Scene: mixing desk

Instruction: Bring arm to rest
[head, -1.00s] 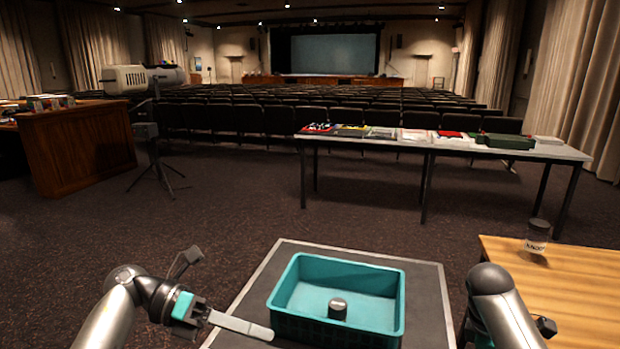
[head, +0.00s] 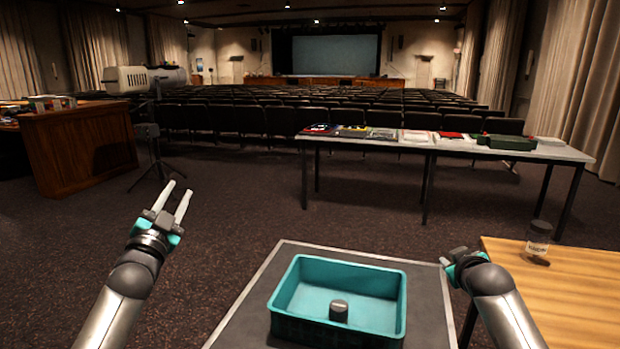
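My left gripper (head: 172,203) is raised at the left of the head view, fingers pointing up and away. Its two pale fingers stand apart with nothing between them. My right gripper (head: 452,262) is at the right, between the teal crate and the wooden table; its fingers are mostly hidden, so I cannot tell their opening. The teal crate (head: 395,313) stands on a dark grey surface with a light edge (head: 430,300). A small dark cylinder with a grey top (head: 338,311) is inside the crate.
A wooden table (head: 575,290) at the right bears a labelled jar with a dark lid (head: 538,240) near its far left corner. A long table (head: 450,148) with books and a green case (head: 507,142) stands further back.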

